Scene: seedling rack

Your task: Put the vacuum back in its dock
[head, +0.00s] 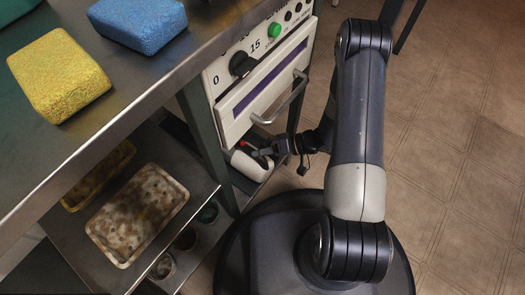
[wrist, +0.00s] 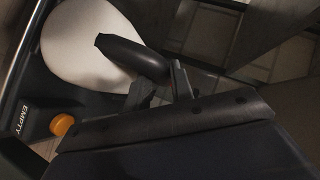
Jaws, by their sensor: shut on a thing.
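The vacuum (head: 250,166) has a rounded white body and sits low under the front of the white panelled unit in the head view. In the wrist view the vacuum (wrist: 82,45) shows its white body and a dark curved handle (wrist: 140,58). My gripper (wrist: 163,82) is shut on this handle; in the head view my gripper (head: 272,151) is small and partly hidden by the arm. A dark surface with the word EMPTY and an orange button (wrist: 62,124) lies beside the white body. I cannot tell whether this is the dock, or whether the vacuum is seated.
The white unit (head: 262,85) with knobs and a metal bar handle stands just above the vacuum. A metal counter (head: 120,75) holds a yellow sponge (head: 58,75) and a blue sponge (head: 138,22). A lower shelf holds stained trays (head: 138,214). Tiled floor (head: 450,150) is clear at right.

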